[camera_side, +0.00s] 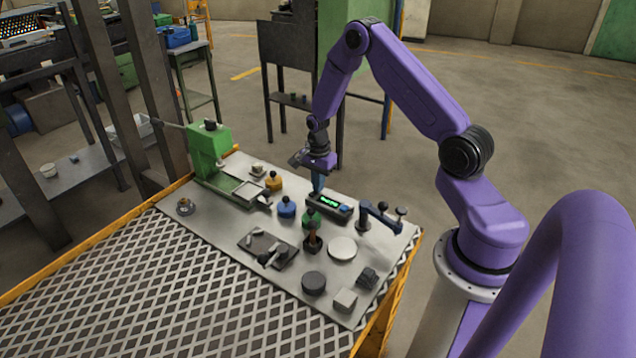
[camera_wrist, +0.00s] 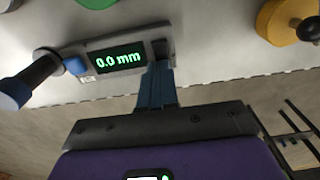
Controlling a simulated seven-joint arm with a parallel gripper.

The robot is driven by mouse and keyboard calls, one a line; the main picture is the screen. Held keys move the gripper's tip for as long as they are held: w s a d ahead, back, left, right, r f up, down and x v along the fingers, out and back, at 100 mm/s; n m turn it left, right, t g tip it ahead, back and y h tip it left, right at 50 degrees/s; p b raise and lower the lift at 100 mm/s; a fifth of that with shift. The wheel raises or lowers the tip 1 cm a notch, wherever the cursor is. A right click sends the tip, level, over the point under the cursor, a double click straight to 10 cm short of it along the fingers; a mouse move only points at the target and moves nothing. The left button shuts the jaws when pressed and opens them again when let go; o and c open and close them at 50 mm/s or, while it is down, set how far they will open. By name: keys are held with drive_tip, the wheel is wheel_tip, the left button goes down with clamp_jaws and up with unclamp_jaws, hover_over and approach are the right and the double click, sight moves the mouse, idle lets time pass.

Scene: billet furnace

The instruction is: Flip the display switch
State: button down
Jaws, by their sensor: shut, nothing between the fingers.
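The display unit (camera_side: 330,205) is a dark grey box on the metal plate, with lit green digits. In the wrist view the display (camera_wrist: 118,58) reads "0.0 mm". A blue button (camera_wrist: 75,66) is on its left end there; it also shows in the side view (camera_side: 346,209). A dark recess (camera_wrist: 161,47) is at the opposite end, perhaps the switch; its position is unclear. My gripper (camera_side: 318,190) points down at that end of the box. Its blue fingers (camera_wrist: 160,70) are shut and empty, at or just above the recess; contact cannot be told.
A blue-grey lever arm (camera_side: 379,215) stands right of the display. A green knob (camera_side: 310,217) and a blue knob (camera_side: 287,207) are in front and to its left. A yellow knob (camera_side: 274,182) and a green press (camera_side: 209,150) are farther left.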

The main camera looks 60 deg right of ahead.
drive_tip(key=shift+a, duration=0.2)
drive_tip(key=shift+a+r, duration=0.25)
drive_tip(key=shift+a, duration=0.35)
wheel_tip(320, 180, up, 14)
idle(0.8)
drive_tip(key=shift+w+a+f, duration=0.15)
drive_tip(key=shift+w+a, duration=0.5)
drive_tip(key=shift+a, duration=0.15)
wheel_tip(320, 180, down, 14)
idle(0.8)
